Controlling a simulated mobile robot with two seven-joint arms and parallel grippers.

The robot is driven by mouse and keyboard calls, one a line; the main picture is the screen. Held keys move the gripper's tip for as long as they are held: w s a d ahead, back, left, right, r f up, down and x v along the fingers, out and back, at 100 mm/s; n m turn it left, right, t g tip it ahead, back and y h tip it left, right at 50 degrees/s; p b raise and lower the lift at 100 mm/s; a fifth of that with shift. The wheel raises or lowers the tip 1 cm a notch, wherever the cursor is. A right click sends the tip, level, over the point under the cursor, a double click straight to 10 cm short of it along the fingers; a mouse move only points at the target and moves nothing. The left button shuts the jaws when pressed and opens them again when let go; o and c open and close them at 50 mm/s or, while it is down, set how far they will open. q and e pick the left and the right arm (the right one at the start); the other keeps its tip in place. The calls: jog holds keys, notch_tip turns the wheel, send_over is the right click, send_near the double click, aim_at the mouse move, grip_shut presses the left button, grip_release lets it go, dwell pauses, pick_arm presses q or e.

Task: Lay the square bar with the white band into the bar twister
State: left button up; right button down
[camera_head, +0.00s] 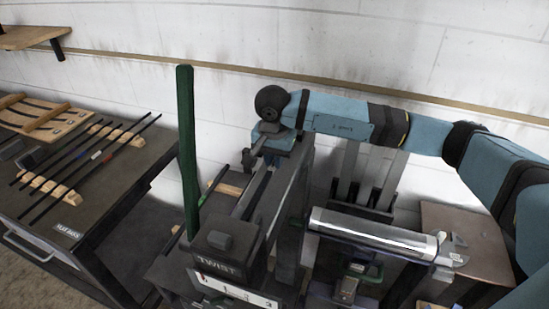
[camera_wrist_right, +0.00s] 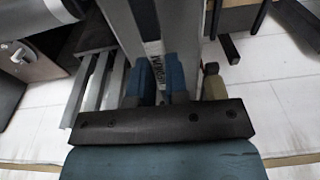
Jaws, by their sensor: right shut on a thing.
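The bar with the white band (camera_head: 96,155) lies on wooden rests on the left bench, among several dark bars. The bar twister (camera_head: 226,243) stands in the middle, marked TWIST, with a tall green lever (camera_head: 187,150) upright beside it. My right gripper (camera_head: 264,158) is over the far end of the twister. In the right wrist view its blue fingers (camera_wrist_right: 160,82) are closed around a narrow grey part with a small printed label (camera_wrist_right: 153,48). Which part this is cannot be told for sure. My left gripper is not in view.
A flat rack bench (camera_head: 67,232) stands at the left, with a wooden frame (camera_head: 40,125) at its back. A large metal cylinder (camera_head: 370,232) and other machinery stand right of the twister. A white wall closes the back. A shelf (camera_head: 28,37) hangs upper left.

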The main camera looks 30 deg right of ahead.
jog(key=shift+f, duration=0.15)
jog(key=c, duration=1.1)
grip_release()
jog(key=shift+o, duration=0.2)
notch_tip(320, 180, up, 14)
jog(key=s+a+b, duration=0.1)
jog(key=shift+b, duration=0.35)
jog(key=shift+f, duration=0.15)
